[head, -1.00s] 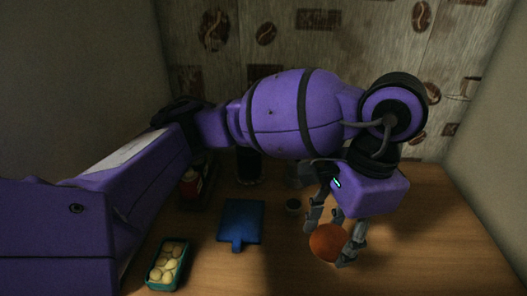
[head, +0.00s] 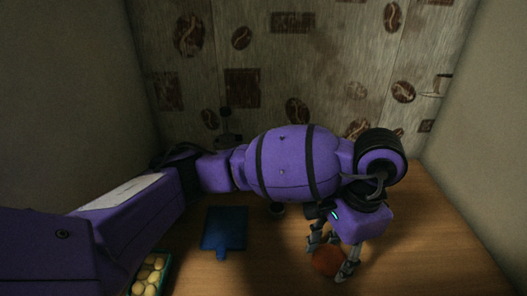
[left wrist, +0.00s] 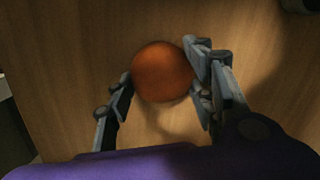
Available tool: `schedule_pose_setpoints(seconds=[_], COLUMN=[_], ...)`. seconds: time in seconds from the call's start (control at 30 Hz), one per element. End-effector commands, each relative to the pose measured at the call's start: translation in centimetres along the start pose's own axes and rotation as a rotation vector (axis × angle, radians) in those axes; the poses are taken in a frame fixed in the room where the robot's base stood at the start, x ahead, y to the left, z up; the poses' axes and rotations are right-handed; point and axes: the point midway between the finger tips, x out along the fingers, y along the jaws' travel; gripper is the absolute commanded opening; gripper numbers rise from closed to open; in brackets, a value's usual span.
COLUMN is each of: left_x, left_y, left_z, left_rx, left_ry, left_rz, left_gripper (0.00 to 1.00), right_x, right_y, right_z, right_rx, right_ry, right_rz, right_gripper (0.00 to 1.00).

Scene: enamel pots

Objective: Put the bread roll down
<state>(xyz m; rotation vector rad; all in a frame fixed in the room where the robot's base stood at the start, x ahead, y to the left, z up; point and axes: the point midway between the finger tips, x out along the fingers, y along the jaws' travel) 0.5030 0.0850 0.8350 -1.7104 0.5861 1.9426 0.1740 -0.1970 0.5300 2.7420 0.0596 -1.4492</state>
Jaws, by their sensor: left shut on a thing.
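The bread roll (head: 327,262) is a round, orange-brown ball at the right-front of the wooden table (head: 415,245). My left gripper (head: 332,266) reaches down from above with its fingers on either side of the roll. In the left wrist view, the roll (left wrist: 162,72) sits between the fingertips of the left gripper (left wrist: 163,84), which is shut on it. A shadow lies beside the roll on the wood. I cannot tell whether the roll touches the table. My right gripper is not in view.
A blue board (head: 224,229) with a short handle lies left of the gripper. A green tray with several pale round items (head: 150,272) is at the lower left. The table's right side is clear.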

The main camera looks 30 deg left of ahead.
Motion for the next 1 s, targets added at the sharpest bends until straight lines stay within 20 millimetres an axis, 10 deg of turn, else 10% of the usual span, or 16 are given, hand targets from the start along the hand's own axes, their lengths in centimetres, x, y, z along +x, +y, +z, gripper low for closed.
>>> schedule_pose_setpoints(seconds=[0.1, 0.13, 0.27, 0.67, 1.0], left_x=[0.2, 0.2, 0.1, -0.3, -6.7], left_y=[0.0, 0.0, 0.0, 0.0, -0.1], left_z=[-0.1, -0.1, -0.1, -0.1, -0.2], left_rx=[0.001, 0.001, 0.0, 0.0, -0.001], left_ry=[0.002, 0.002, 0.003, 0.004, 0.009], left_rz=[-0.002, -0.002, -0.002, -0.003, -0.007], left_gripper=[0.24, 0.51, 0.68, 0.69, 0.69], right_x=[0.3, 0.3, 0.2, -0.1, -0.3], right_y=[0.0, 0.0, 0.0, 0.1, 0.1], right_z=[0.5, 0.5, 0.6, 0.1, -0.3], right_rx=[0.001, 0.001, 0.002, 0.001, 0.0], right_ry=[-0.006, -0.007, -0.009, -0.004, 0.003], right_rz=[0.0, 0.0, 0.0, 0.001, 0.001], right_gripper=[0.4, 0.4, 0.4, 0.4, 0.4])
